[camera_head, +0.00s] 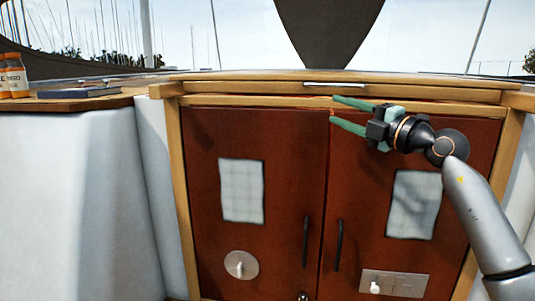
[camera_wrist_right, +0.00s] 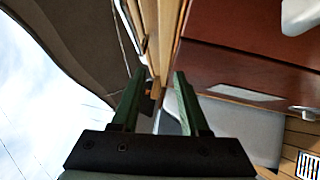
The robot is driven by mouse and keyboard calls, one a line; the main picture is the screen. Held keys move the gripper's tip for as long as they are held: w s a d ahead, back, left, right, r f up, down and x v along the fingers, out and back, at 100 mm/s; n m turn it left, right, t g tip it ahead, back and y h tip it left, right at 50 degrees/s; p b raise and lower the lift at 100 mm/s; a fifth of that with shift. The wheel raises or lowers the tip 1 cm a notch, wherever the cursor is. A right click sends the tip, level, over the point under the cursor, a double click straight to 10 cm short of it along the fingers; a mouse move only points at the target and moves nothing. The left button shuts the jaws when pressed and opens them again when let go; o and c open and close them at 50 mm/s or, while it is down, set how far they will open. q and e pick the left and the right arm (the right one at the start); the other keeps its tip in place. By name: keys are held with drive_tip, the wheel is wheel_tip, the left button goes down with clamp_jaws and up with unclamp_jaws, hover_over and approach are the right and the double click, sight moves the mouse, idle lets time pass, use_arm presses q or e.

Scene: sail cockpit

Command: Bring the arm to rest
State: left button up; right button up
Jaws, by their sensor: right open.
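My right gripper (camera_head: 341,112) is in front of the upper edge of the red-brown doors, near the wooden top rail. Its two green fingers point left and are apart, with nothing between them. The fingers also show in the right wrist view (camera_wrist_right: 157,95), parted and empty. My right arm (camera_head: 485,215) comes in from the lower right, in front of the right door (camera_head: 365,215). My left gripper does not show.
The left door (camera_head: 278,180) and right door look shut, each with a dark vertical handle. A silvery bar (camera_head: 335,85) lies on the wooden rail near the fingers. Orange jars (camera_head: 14,75) and a dark flat book-like item (camera_head: 78,92) rest on a ledge at left.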

drive_tip(key=s+a+f+m+t+h+p, duration=0.15)
drive_tip(key=s+f+m, duration=0.35)
drive_tip(key=f, duration=0.8)
drive_tip(key=s+f+m+h+p, duration=0.2)
drive_tip(key=s+f+m+h, duration=0.15)
drive_tip(key=f+m, duration=0.6)
drive_tip(key=s+a+f+m+h+p, duration=0.1)
drive_tip(key=s+f+m, duration=0.25)
drive_tip(key=f, duration=1.15)
drive_tip(key=s+f+m+g+h+p, duration=0.1)
drive_tip(key=s+f+m+g, duration=0.2)
drive_tip(key=s+f, duration=0.7)
drive_tip(key=s+f+m+g+h+p, duration=0.1)
drive_tip(key=s+f+m+g+h, duration=0.1)
drive_tip(key=s+f+g, duration=0.3)
drive_tip(key=s+f+m, duration=0.1)
drive_tip(key=s+f, duration=0.3)
drive_tip(key=s, duration=0.7)
drive_tip(key=shift+s+f, duration=0.2)
drive_tip(key=shift+f, duration=0.2)
drive_tip(key=shift+a, duration=0.1)
